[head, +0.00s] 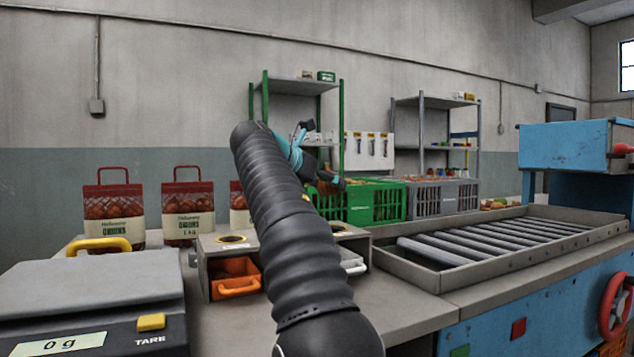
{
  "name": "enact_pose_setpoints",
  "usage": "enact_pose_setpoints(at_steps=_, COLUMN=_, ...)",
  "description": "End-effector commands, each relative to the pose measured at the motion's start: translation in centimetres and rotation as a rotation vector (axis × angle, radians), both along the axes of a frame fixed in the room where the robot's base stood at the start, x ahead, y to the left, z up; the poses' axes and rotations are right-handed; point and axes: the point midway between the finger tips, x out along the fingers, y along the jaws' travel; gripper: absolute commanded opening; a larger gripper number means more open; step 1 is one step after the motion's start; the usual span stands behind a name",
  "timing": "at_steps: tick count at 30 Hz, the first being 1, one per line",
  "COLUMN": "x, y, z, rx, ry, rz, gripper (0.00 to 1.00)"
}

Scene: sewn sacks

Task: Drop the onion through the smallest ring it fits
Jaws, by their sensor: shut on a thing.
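My gripper (327,184) is in the air just in front of the green crate, at the far end of my dark ribbed arm. It is shut on a small brownish onion (328,188), mostly hidden by the fingers. A grey sorting box (205,262) stands on the bench, nearer and lower than the gripper. A yellow-rimmed ring (232,239) shows on its top at the left, and part of another ring (340,230) at the right. My arm hides the middle of the top. An orange drawer (238,287) sits below the left ring; a white handle (355,267) shows at the right.
A green crate (375,206) and a grey crate (460,197) stand behind. A roller conveyor (480,240) lies to the right. Net onion bags (187,212) stand at back left. A scale (100,300) reading 0 g fills the front left. Shelves are behind.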

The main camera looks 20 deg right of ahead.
Motion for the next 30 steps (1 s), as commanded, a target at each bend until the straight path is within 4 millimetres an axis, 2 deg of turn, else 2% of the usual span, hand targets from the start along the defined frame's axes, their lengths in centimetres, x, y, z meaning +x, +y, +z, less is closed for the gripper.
enact_pose_setpoints(at_steps=8, x=-0.1, y=-0.2, z=-1.4, rx=-0.001, ry=0.001, rz=-0.004, gripper=0.21)
enact_pose_setpoints(at_steps=21, x=0.0, y=0.0, z=-5.5, rx=0.0, ry=-0.002, rz=0.001, gripper=0.21)
enact_pose_setpoints(at_steps=30, x=0.0, y=0.0, z=-6.5, rx=0.001, ry=-0.001, rz=0.001, gripper=0.21)
